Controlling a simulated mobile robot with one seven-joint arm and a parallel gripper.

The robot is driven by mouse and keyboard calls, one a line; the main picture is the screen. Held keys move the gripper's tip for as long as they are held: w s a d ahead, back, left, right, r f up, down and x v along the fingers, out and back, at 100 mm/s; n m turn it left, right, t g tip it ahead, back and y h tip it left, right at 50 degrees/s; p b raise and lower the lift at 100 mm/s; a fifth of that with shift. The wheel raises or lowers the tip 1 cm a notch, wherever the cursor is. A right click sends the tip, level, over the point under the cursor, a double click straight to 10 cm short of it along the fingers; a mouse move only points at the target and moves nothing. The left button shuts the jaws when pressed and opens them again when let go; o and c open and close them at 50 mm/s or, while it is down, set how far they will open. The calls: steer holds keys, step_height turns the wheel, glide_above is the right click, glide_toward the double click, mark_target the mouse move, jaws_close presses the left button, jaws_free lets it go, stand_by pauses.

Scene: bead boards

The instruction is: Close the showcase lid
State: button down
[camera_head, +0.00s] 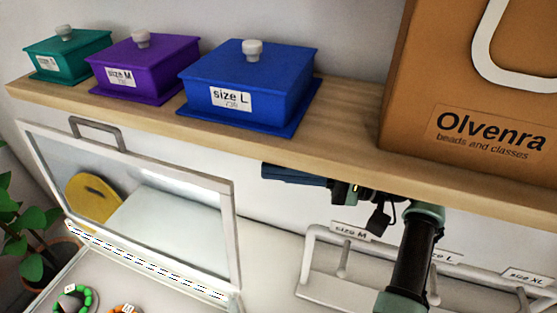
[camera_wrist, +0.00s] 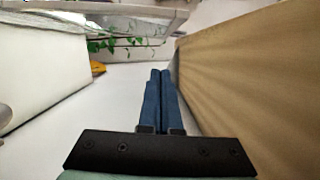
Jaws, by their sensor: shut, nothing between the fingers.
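The showcase lid (camera_head: 232,230) is a clear pane in a white frame. It stands raised, tilted up from the showcase (camera_head: 50,290) at the lower left, with a grey handle (camera_head: 97,130) on its upper edge. Bead pieces lie inside the showcase. My gripper (camera_head: 268,172) is just under the wooden shelf, to the right of the lid and apart from it. Its blue fingers also show in the wrist view (camera_wrist: 160,73), together and empty. A pale frame that may be the lid shows beyond them, but I cannot tell for sure.
The shelf (camera_head: 345,125) above carries a teal box (camera_head: 85,45), a purple box (camera_head: 150,70), a blue box (camera_head: 250,90) and a brown bag (camera_head: 440,80). A white rack (camera_head: 310,265) with size labels stands lower right. A potted plant (camera_head: 35,235) is at the left.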

steer(key=s+a+p, duration=0.3)
steer(key=a+p, duration=0.2)
steer(key=a, duration=0.3)
steer(key=shift+a+r, duration=0.2)
steer(key=shift+r, duration=0.1)
